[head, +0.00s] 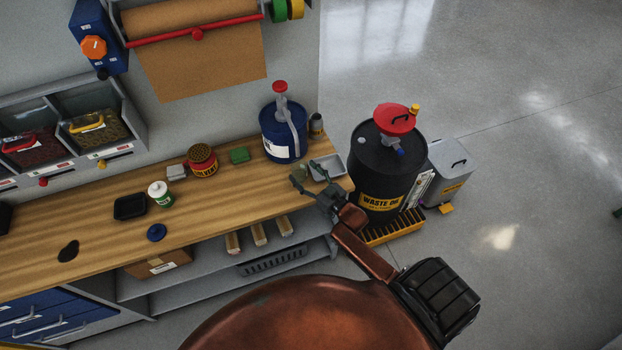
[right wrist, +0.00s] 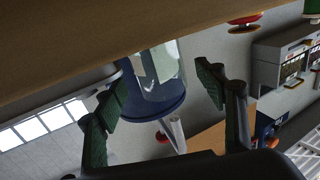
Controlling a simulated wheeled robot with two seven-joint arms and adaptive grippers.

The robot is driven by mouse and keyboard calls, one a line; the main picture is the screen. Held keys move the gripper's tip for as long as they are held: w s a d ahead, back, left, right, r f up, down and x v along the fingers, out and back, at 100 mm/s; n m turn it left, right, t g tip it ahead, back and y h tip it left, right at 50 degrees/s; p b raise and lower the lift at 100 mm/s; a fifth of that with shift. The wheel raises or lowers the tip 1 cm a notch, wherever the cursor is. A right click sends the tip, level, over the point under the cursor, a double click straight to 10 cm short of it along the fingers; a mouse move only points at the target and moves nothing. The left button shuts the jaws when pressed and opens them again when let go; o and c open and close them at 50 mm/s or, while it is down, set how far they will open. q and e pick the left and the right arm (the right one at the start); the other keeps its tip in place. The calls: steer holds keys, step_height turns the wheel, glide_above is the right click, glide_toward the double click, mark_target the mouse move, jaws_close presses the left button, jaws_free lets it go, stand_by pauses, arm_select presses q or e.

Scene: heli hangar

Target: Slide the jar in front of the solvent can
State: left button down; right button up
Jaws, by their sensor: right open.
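The jar (right wrist: 158,78) looks clear and stands between the spread fingers of my right gripper in the right wrist view, where the picture is upside down. I cannot tell whether a finger touches it. In the head view my right gripper (head: 313,179) is open, low over the right end of the workbench, and the jar is hard to make out there. The red solvent can (head: 204,164) with a perforated dark top stands further left on the bench, near the wall. My left gripper is not in view.
A blue drum with a pump (head: 283,137) stands behind my right gripper, beside a grey tray (head: 331,168). The bench front before the solvent can is clear.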

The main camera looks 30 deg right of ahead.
mark_target(304, 173)
steer(key=shift+w+a, duration=0.15)
steer(key=shift+w, duration=1)
steer(key=shift+w+a, duration=0.1)
steer(key=shift+w, duration=0.25)
steer(key=c, duration=0.8)
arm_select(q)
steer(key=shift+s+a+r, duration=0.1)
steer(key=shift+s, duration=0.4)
arm_select(e)
steer(key=c, duration=0.6)
